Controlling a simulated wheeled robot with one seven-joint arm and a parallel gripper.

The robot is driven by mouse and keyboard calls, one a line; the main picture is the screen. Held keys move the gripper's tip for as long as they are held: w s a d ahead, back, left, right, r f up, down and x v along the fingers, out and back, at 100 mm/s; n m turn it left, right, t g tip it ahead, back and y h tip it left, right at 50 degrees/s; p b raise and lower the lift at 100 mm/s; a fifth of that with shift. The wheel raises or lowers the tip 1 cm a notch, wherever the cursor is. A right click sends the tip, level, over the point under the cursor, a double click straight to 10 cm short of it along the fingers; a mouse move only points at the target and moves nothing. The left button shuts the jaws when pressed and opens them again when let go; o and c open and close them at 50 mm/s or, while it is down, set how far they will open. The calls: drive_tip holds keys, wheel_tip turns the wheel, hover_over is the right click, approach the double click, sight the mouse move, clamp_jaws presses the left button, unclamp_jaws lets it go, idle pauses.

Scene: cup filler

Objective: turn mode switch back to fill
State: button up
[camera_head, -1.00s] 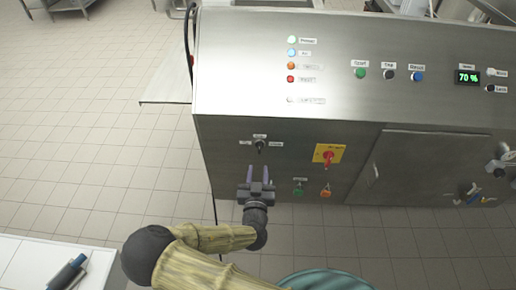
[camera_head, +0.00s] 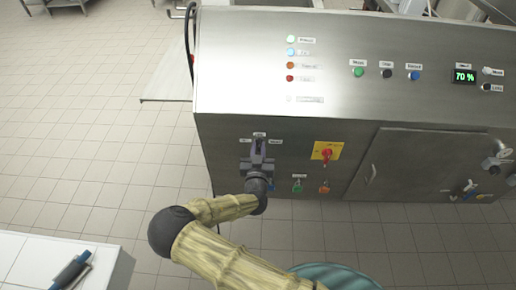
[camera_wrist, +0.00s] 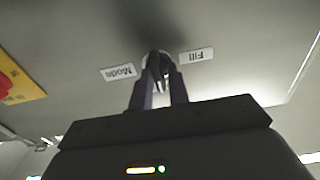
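The mode switch (camera_wrist: 158,62) is a small dark knob with a light ring on the steel panel, upside down in the wrist view. A "Fill" label (camera_wrist: 196,56) is on its right there and a "Mode" label (camera_wrist: 118,72) on its left. My gripper (camera_wrist: 162,76) points at the switch, with one purple finger on each side of the knob. A gap shows between the fingers; whether they touch the knob I cannot tell. In the head view my gripper (camera_head: 259,147) covers the switch.
Green (camera_head: 297,187) and orange (camera_head: 324,187) buttons are below right. A steel door with a handle (camera_head: 371,173) is farther right. A white table (camera_head: 40,262) stands at lower left.

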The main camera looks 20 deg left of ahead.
clamp_jaws()
drive_tip(key=shift+r, duration=0.1)
drive_tip(key=shift+w, duration=0.1)
drive_tip(key=n+b, duration=0.3)
drive_tip(key=n, duration=0.3)
drive_tip(key=n+b, duration=0.3)
drive_tip(key=n, duration=0.3)
drive_tip(key=n+b, duration=0.3)
drive_tip(key=n, duration=0.3)
drive_tip(key=shift+a+f, duration=0.3)
drive_tip(key=shift+d, duration=0.1)
